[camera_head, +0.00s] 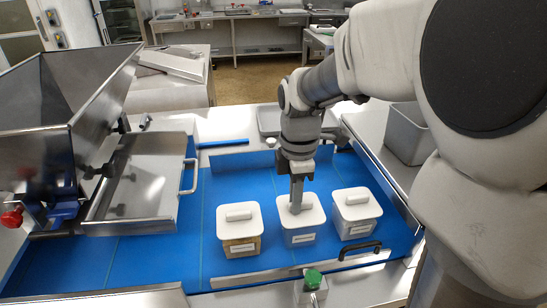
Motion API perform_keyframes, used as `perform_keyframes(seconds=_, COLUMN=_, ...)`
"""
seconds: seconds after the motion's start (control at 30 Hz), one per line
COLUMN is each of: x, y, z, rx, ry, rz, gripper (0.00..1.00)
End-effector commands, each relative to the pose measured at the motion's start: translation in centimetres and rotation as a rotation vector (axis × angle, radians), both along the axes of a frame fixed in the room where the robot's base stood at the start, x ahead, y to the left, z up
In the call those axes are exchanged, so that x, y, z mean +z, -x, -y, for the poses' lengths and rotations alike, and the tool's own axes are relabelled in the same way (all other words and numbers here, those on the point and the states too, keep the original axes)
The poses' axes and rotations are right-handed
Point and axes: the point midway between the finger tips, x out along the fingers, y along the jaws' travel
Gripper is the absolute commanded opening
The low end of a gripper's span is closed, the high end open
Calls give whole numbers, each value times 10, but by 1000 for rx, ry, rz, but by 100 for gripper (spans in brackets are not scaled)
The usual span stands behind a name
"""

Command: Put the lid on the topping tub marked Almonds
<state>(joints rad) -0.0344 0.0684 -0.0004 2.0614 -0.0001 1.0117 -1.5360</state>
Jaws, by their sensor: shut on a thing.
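Three clear square tubs stand in a row on the blue surface (170,262): a left tub (241,248), a middle tub (299,240) and a right tub (356,231). Each has a small white label too small to read, so I cannot tell which is Almonds. The left tub shows brown contents. White lids with bar handles sit on the left tub (252,228) and the right tub (369,209). My gripper (295,209) points down at the middle and is shut on the handle of a white lid (315,217). This lid is level over the middle tub; whether it is fully seated is unclear. My fingers hide its handle.
A steel hopper (45,115) and a steel tray with a handle (140,183) stand at the left. A grey bin (408,135) stands at the right. A black handle (360,251) and a green button (312,279) are in front. Blue surface behind the tubs is clear.

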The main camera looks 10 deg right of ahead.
Motion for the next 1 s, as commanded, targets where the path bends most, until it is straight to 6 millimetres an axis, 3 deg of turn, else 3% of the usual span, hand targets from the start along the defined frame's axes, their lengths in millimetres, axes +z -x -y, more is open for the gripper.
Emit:
perform_keyframes(seconds=0.13, x=-6, y=0, z=0, rx=0, ry=0, rz=0, gripper=0)
perform_keyframes(seconds=0.17, x=-4, y=0, z=0, rx=0, ry=0, rz=0, gripper=19)
perform_keyframes(seconds=0.3, x=-4, y=0, z=0, rx=0, ry=0, rz=0, gripper=44)
perform_keyframes(seconds=0.67, x=0, y=0, z=0, rx=0, ry=0, rz=0, gripper=44)
perform_keyframes(seconds=0.83, x=22, y=-1, z=0, rx=0, ry=0, rz=5, gripper=44)
perform_keyframes(seconds=1.0, x=61, y=-1, z=0, rx=0, ry=0, rz=6, gripper=44)
